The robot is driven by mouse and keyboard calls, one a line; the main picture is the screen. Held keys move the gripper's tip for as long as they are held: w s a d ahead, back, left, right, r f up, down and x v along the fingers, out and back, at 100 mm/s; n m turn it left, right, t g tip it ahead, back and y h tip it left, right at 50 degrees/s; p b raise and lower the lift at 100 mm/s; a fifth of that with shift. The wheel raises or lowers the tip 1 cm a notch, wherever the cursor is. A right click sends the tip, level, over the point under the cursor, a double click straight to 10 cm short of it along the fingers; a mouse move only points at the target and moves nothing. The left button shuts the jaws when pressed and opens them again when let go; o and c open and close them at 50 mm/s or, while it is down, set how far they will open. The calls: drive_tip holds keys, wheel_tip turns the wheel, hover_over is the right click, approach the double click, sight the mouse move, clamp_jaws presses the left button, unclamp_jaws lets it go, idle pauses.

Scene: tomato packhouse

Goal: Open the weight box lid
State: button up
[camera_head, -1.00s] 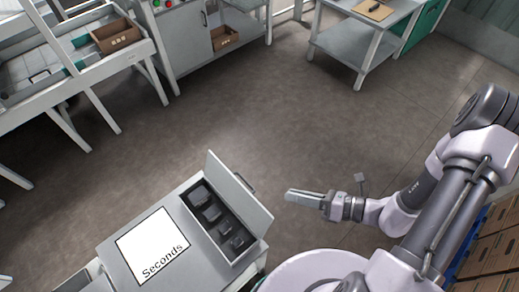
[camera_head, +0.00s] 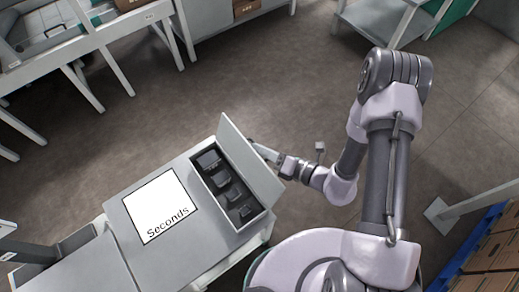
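The weight box (camera_head: 226,226) is a light grey box set at the right side of a grey bench top. Its lid (camera_head: 247,165) stands raised along the far right edge, so the dark inside shows. Several dark weights (camera_head: 222,179) sit in a row in it. My gripper (camera_head: 262,151) is just behind the raised lid, on its outer side, near the upper edge. The lid partly hides the fingers. I cannot tell whether they touch the lid or how far apart they are.
A white sheet marked "Seconds" (camera_head: 163,205) lies on the bench left of the box. Grey racks (camera_head: 75,45) stand at upper left and a grey table (camera_head: 385,22) at upper right. Cartons (camera_head: 492,252) on a blue pallet are at lower right. The floor between is clear.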

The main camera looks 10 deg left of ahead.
drive_tip(key=shift+w+a, duration=0.1)
drive_tip(key=shift+a, duration=0.3)
clamp_jaws()
idle(1.2)
